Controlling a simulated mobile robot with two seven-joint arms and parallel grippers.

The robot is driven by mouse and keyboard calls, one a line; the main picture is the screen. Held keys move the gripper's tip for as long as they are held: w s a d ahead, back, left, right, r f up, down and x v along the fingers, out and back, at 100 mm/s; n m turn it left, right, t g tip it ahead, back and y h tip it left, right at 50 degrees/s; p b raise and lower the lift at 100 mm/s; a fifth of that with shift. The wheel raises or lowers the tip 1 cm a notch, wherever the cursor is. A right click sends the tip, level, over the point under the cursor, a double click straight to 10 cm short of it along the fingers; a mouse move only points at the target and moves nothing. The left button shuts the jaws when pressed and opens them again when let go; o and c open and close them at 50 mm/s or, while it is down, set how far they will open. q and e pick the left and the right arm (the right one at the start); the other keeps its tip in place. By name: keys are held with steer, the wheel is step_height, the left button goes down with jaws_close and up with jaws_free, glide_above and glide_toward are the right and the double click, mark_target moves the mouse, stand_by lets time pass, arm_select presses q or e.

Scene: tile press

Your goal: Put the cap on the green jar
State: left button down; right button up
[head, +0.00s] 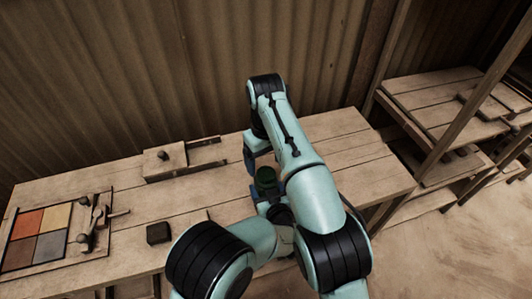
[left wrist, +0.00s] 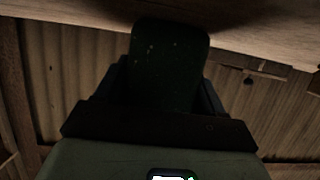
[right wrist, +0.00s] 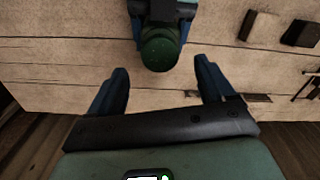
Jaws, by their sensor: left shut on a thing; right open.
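The green jar (head: 266,175) is dark green and held over the bench. It shows as a rounded green end in the right wrist view (right wrist: 160,50) and fills the middle of the left wrist view (left wrist: 168,65). My left gripper (right wrist: 160,28) is shut on it, its fingers on either side. My right gripper (head: 252,160) is open and empty on the far side of the jar. In the right wrist view its blue fingers (right wrist: 162,82) are spread, with the jar just beyond them and apart from them. I cannot make out a separate cap.
A dark block (head: 158,232) lies on the wooden bench (head: 95,190). A wooden fixture (head: 165,160) with rods stands farther back. A tray of coloured tiles (head: 40,235) is at the left. A corrugated wall closes the back. The bench right of my arm is clear.

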steer(key=shift+r, duration=1.6)
arm_select(q)
steer(key=shift+c, duration=0.2)
jaws_free()
